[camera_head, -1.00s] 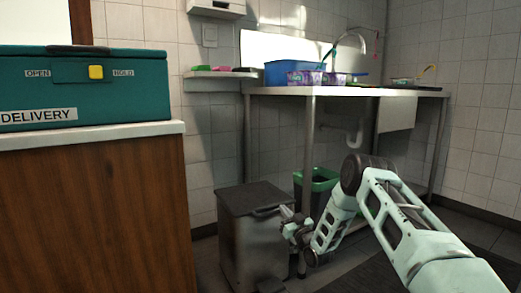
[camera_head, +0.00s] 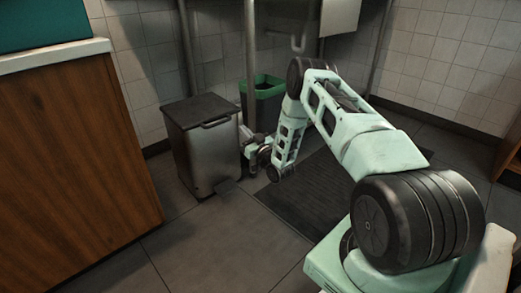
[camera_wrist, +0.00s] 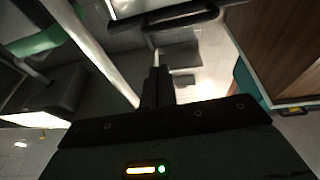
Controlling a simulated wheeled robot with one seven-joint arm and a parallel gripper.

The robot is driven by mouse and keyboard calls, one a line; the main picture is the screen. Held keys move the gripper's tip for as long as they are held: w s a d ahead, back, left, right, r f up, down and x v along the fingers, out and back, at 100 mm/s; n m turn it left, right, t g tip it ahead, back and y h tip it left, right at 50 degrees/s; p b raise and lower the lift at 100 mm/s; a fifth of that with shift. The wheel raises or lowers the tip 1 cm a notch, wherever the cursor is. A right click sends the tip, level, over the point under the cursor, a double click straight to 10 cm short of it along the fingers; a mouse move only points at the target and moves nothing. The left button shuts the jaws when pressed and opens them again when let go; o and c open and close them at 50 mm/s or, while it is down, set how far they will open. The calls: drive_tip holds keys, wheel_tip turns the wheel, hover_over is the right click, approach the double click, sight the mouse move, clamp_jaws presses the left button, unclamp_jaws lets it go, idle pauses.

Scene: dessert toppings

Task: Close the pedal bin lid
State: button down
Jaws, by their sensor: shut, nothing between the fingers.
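The pedal bin (camera_head: 213,155) is a grey metal box standing on the floor, with a dark pedal (camera_head: 226,186) low at its front. Its dark lid (camera_head: 198,108) lies flat on top and looks closed. The lid's handle bar (camera_head: 216,123) is at the front edge, and a dark curved bar like it crosses the top of the wrist view (camera_wrist: 165,18). My gripper (camera_head: 245,138) is beside the bin's right side, below lid height. Its two fingers are together and empty in the wrist view (camera_wrist: 158,75). Whether they touch the bin is unclear.
A green-rimmed bin (camera_head: 262,92) stands behind my gripper, near a metal table leg (camera_head: 250,60). A wooden cabinet (camera_head: 75,160) is on the left. A dark ribbed mat (camera_head: 325,195) lies right of the bin. The floor in front is clear.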

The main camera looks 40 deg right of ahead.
drive_tip(key=f+p+v, duration=0.2)
drive_tip(key=v, duration=0.8)
drive_tip(key=shift+w, duration=0.25)
drive_tip(key=shift+f, duration=0.15)
